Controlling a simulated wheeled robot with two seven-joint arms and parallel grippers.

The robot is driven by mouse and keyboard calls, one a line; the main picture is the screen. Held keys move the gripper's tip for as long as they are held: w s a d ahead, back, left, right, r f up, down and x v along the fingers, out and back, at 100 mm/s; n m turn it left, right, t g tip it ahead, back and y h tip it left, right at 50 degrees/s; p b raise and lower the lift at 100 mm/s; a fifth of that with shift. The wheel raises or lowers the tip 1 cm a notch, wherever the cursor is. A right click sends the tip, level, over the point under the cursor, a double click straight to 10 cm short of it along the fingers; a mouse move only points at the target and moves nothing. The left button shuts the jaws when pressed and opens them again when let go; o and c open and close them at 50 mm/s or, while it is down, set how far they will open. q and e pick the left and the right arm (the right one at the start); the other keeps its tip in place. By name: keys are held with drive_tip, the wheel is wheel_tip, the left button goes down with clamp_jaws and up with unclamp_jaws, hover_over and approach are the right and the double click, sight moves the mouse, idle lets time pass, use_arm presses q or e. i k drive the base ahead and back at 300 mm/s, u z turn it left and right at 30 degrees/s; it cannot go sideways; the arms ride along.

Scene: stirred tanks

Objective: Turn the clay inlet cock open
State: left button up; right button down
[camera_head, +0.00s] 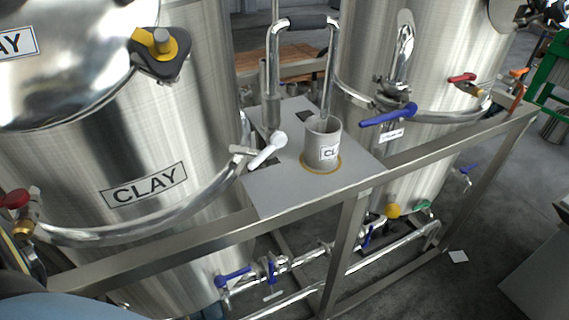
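A steel tank (80,160) labelled CLAY fills the left of the view. A curved pipe (150,230) runs around its front. At the pipe's right end is a cock with a pale lever (267,151), slanting up to the right. At the far left, a red-handled valve (14,199) sits by the pipe's left end. No readable label marks either one as the clay inlet cock. A grey cup (322,146) with a partly visible label starting "CL" stands on the grey shelf (285,192).
A second tank (440,60) stands right, with a blue lever (388,115) and a red-handled valve (462,78). A steel frame rail (430,147) crosses in front. Lower pipes carry blue levers (233,277). A bent pipe (330,70) rises behind the cup.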

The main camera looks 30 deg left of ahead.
sight(263, 156)
drive_tip(key=k, duration=0.8)
drive_tip(key=u, duration=1.2)
drive_tip(key=i, duration=0.5)
